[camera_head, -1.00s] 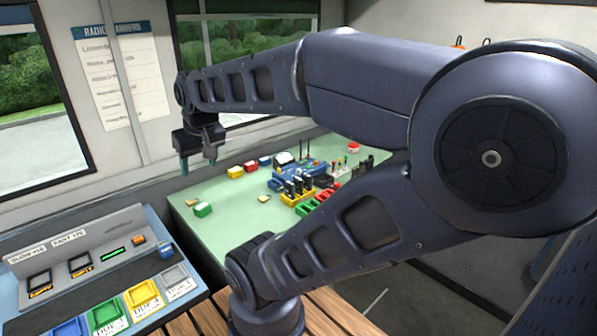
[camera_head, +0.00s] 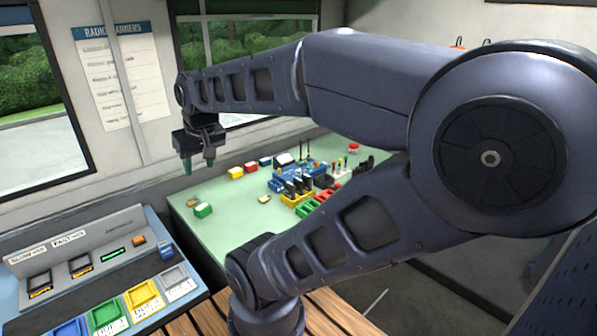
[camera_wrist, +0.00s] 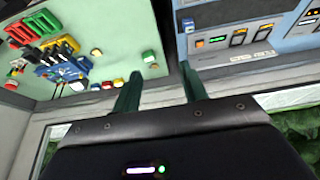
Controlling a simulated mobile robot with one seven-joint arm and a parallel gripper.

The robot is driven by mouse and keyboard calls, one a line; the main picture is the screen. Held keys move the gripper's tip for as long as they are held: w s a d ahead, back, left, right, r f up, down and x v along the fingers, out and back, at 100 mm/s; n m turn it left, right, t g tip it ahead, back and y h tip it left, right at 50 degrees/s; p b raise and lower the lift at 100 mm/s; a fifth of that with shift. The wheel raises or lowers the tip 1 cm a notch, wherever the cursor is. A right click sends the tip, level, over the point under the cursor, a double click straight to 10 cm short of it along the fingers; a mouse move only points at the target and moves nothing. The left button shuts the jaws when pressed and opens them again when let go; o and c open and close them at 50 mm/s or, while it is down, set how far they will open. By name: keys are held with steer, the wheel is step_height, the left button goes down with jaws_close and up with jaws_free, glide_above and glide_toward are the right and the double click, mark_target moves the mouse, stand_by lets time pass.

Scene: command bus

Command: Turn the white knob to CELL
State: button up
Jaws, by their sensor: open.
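My gripper (camera_head: 198,161) hangs high above the far left of the green table, with its fingers pointing down. In the wrist view my gripper (camera_wrist: 160,82) shows two dark green fingers, apart and with nothing between them. No CELL label is readable. The blue console (camera_head: 190,290) stands at the lower left in the head view, with lit displays and coloured trays, apart from my gripper.
The green table (camera_head: 235,225) holds coloured blocks, a blue device (camera_head: 283,181), red and green trays and a red button (camera_head: 354,148). My arm hides part of its right side. A paper list (camera_head: 118,80) hangs on the wall between windows, behind my gripper.

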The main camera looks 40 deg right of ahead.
steer(key=w+d+r+g, duration=0.1)
steer(key=w+d+g, duration=0.1)
steer(key=w+d, duration=1.5)
steer(key=m+g, duration=0.2)
steer(key=g, duration=0.1)
glide_above(298, 170)
step_height(298, 170, down, 25)
step_height(298, 170, down, 10)
steer(key=shift+d+f, duration=0.1)
steer(key=shift+d, duration=0.05)
jaws_close()
